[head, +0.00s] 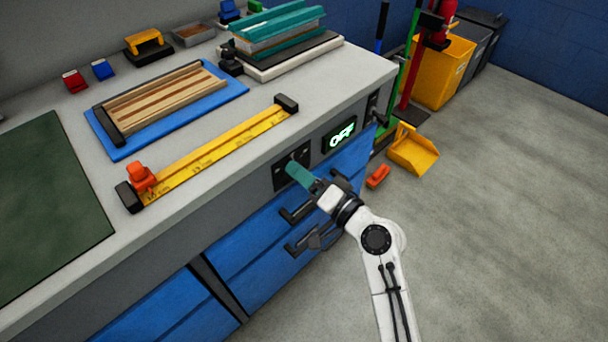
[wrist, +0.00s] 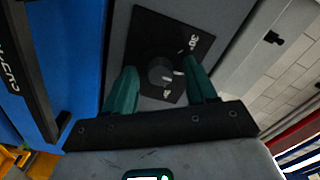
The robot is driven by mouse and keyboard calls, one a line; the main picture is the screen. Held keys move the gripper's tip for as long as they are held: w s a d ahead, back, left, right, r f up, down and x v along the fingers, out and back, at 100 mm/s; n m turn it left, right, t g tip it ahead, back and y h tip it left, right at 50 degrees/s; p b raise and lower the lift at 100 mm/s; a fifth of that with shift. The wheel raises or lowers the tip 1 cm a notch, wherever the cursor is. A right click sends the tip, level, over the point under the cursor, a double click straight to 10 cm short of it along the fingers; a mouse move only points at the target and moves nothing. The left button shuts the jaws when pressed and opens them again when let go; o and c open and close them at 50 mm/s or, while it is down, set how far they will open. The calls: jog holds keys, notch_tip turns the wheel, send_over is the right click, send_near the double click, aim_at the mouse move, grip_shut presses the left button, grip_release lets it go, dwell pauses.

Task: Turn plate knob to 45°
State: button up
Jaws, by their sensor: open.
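The plate knob (wrist: 160,70) is a dark round knob with a pale mark, set on a square black panel (wrist: 187,45) with white markings. In the head view the black panel (head: 279,178) sits on the bench's front face, and my gripper hides most of the knob. My gripper (head: 291,167) has teal fingers pointing at the panel. In the wrist view my gripper (wrist: 161,76) is open, with one finger on each side of the knob and visible gaps. I cannot tell whether the fingertips reach past the knob's front.
A display (head: 341,134) reading OFF in green is right of the panel. Blue drawers (head: 262,236) with black handles (head: 296,212) lie below. The bench top holds a yellow ruler bar (head: 215,150) and a blue board (head: 238,88). A yellow dustpan (head: 414,152) lies on the floor.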

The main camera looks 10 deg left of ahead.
jog(key=v, duration=1)
jog(key=shift+s+d, duration=0.25)
jog(key=shift+d, duration=0.05)
jog(key=s+d+f+n+g+h, duration=0.2)
jog(key=s+d+f+g+h, duration=0.55)
jog(key=s+d+f, duration=0.85)
jog(key=s+d+r+g+h, duration=0.1)
jog(key=s+d+g+h, duration=0.1)
jog(key=s+d+h, duration=0.8)
notch_tip(320, 180, up, 14)
jog(key=s+a+y+p, duration=0.1)
jog(key=s+y+p, duration=0.1)
jog(key=p, duration=1.1)
jog(key=shift+m+y, duration=0.4)
jog(key=shift+y, duration=0.15)
jog(key=shift+a+f+g, duration=0.1)
jog(key=shift+f+g, duration=0.05)
jog(key=shift+g, duration=0.1)
jog(key=shift+c, duration=0.4)
